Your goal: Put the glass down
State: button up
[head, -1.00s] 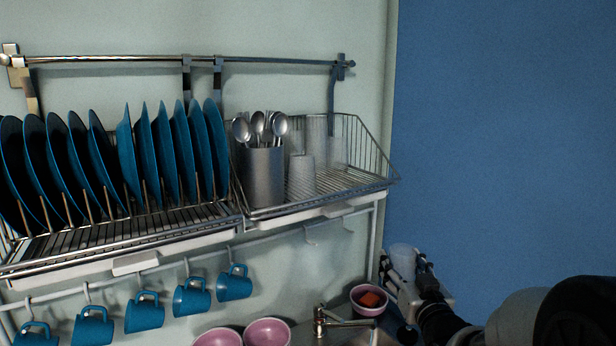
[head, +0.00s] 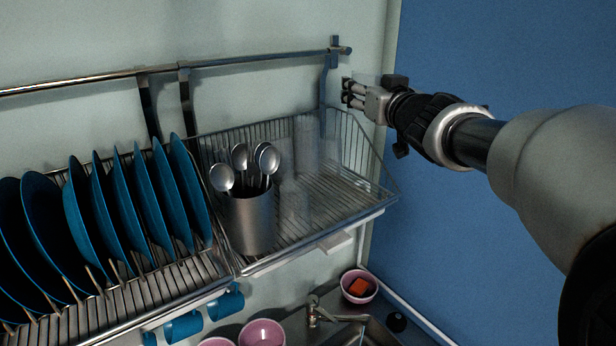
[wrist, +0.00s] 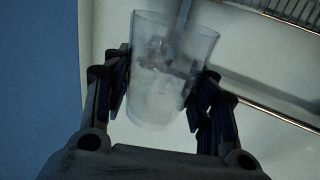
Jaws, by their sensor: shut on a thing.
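My gripper (head: 352,92) is raised above the right end of the wire rack (head: 290,262) in the head view. It is shut on a clear glass (wrist: 168,70), which shows between the two fingers in the wrist view. In the head view the held glass is hard to make out against the pale wall. Other clear glasses (head: 306,145) stand in the right part of the rack, faint against the wires. Part of the rack's wire edge also shows at the upper right of the wrist view.
A metal cutlery holder (head: 250,222) with several spoons stands at the rack's left. Blue plates (head: 135,205) stand in the neighbouring rack. A rail (head: 250,60) and a vertical bracket (head: 325,90) lie near my gripper. Pink bowls (head: 262,333) and a tap (head: 314,310) are below.

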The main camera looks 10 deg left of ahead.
jog(key=f+b, duration=0.1)
jog(key=f, duration=0.4)
jog(key=s+f+b, duration=0.1)
jog(key=f+b, duration=0.1)
jog(key=f, duration=0.3)
jog(key=f+b, duration=0.2)
jog(key=f, duration=0.3)
jog(key=shift+s+d+f, duration=0.3)
jog(key=shift+d+f, duration=0.05)
jog(key=shift+f, duration=0.05)
notch_tip(320, 180, down, 2)
jog(key=shift+s+f, duration=0.1)
jog(key=shift+f, duration=0.5)
